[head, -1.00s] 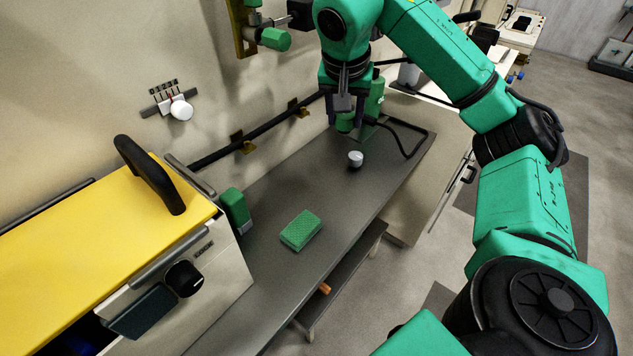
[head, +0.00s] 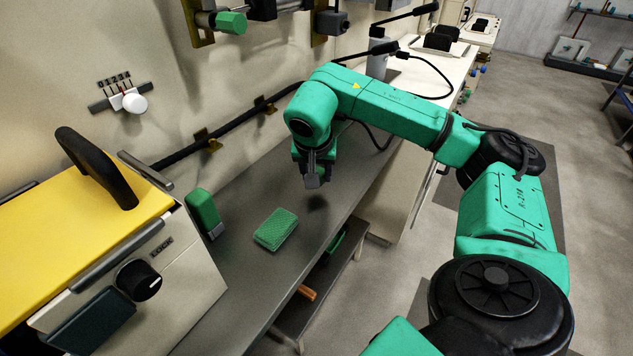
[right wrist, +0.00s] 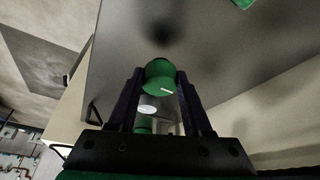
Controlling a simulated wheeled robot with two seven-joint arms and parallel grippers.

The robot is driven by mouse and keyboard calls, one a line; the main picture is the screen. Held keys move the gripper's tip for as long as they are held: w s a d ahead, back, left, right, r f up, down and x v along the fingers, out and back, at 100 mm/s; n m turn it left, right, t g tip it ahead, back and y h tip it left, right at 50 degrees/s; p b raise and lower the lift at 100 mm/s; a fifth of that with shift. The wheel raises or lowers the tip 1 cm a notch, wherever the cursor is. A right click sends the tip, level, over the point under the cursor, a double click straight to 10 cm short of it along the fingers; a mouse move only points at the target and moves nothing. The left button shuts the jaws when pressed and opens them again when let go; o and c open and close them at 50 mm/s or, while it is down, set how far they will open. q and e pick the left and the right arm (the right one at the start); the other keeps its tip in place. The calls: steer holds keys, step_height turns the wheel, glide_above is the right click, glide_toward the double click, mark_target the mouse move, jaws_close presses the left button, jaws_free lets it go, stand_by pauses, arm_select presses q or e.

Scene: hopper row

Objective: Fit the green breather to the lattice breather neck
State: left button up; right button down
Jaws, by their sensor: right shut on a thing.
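My right gripper (head: 313,178) hangs above the grey bench (head: 250,300), behind and right of the green textured pad. In the right wrist view the gripper (right wrist: 160,80) is shut on a rounded green part with a small pale mark, the green breather (right wrist: 160,72), held at the fingertips. In the head view the breather cannot be made out. It appears clear of the bench, with a dark shadow beyond it. I cannot pick out the lattice breather neck with certainty in either view. My left gripper is out of view.
A green textured pad (head: 276,230) and an upright green block (head: 203,212) stand on the bench. A yellow-topped cabinet (head: 80,240) is at left. A green hex fitting (head: 230,22) is on the wall. A white cap (right wrist: 148,105) shows between the fingers.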

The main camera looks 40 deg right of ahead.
step_height(320, 180, down, 3)
steer(key=shift+r, duration=0.15)
steer(key=shift+c, duration=1.7)
jaws_free()
steer(key=shift+f+b, duration=0.3)
steer(key=shift+f, duration=0.15)
steer(key=p+v, duration=0.2)
steer(key=v, duration=1.3)
steer(key=shift+d, duration=0.35)
steer(key=shift+r, duration=0.15)
